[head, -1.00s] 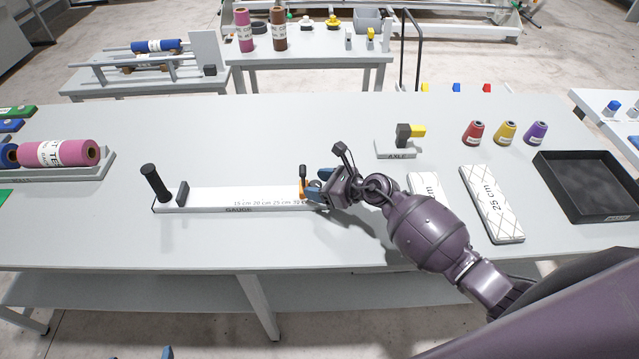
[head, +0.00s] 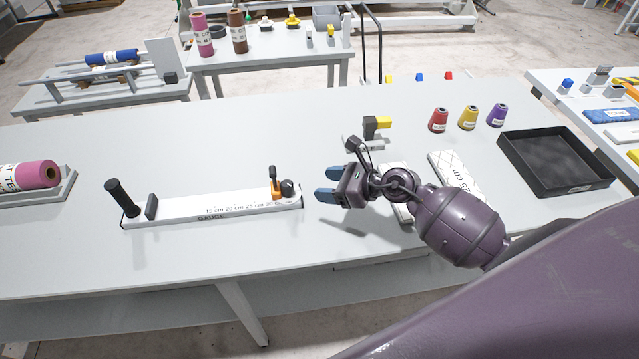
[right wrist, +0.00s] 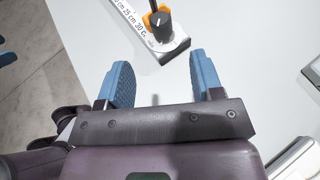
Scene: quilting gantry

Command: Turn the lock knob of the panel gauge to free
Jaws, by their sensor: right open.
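The panel gauge (head: 180,208) is a long white bar with a centimetre scale, lying on the grey table. A black upright handle (head: 122,197) and a dark block stand at its left end. The right wrist view shows the knob (right wrist: 161,27) with a pale pointer line, just beyond the fingertips. My right gripper (head: 324,183) is open and empty, to the right of the knob and apart from it. My left gripper is not in view.
White marked panels (head: 458,176) lie behind and right of my right arm, near a black tray (head: 555,165). An axle stand (head: 370,130) and three thread cones (head: 468,117) stand farther back. A pink roll (head: 36,174) lies at the left. The table in front of the gauge is clear.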

